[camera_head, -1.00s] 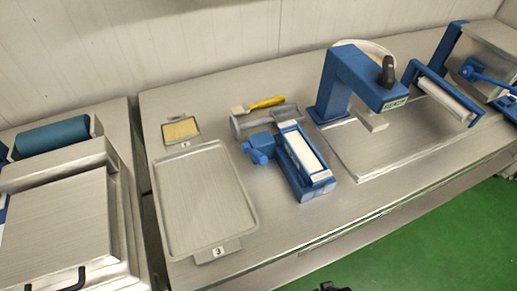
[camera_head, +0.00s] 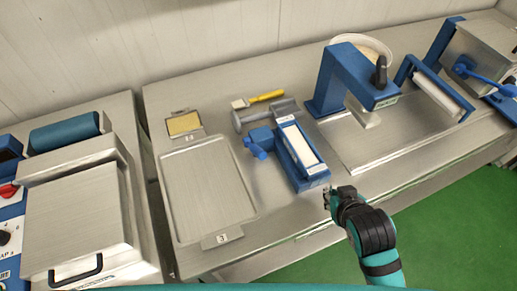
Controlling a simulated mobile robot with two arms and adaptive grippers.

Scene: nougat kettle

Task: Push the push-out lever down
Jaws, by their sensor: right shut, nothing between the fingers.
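A blue moulding device (camera_head: 315,180) with a white rectangular top stands on the steel table. A short blue lever (camera_head: 256,150) sticks out of its left side; I take this for the push-out lever, but no label on it can be read. My right gripper (camera_head: 328,199) is shut and empty. It is at the table's front edge, just to the lower right of the blue device and apart from the lever. My left gripper is not in view.
A tray marked 3 (camera_head: 208,196) lies left of the device. A metal roller (camera_head: 265,115) and a yellow-handled brush (camera_head: 262,98) lie behind it. A blue press arm (camera_head: 350,75) stands to the right. A machine with a blue lever (camera_head: 480,77) is far right.

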